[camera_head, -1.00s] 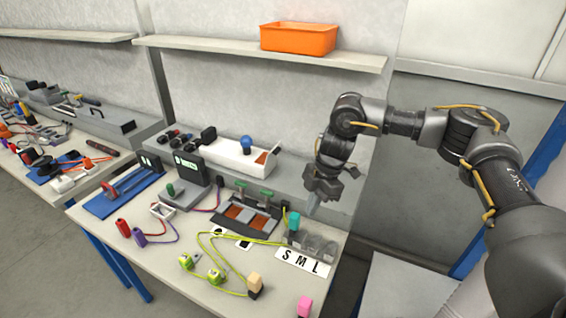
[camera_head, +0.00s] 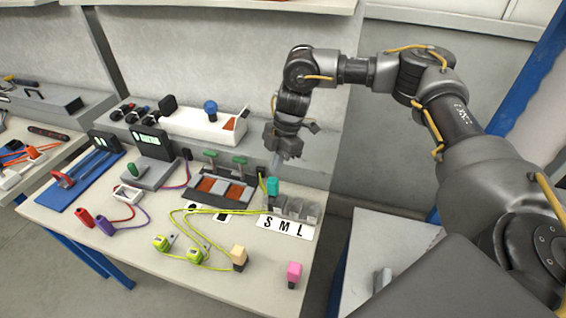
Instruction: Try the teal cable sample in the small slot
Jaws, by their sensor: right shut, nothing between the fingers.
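The teal cable sample (camera_head: 272,187) stands upright at the left end of the grey slot holder (camera_head: 311,211), behind the letter S on the white S M L label (camera_head: 286,228). It appears to be in the small slot; its lower end is hidden. My right gripper (camera_head: 291,153) is shut and empty. It hangs pointing down, above and slightly right of the teal sample, apart from it. My left gripper is out of view.
A pink sample (camera_head: 293,272) and a beige one (camera_head: 239,256) stand near the front edge. Yellow-green cable (camera_head: 185,225) loops left of the label. A dark fixture with brown pads (camera_head: 206,186) sits behind. A white box with a blue knob (camera_head: 190,122) stands farther back.

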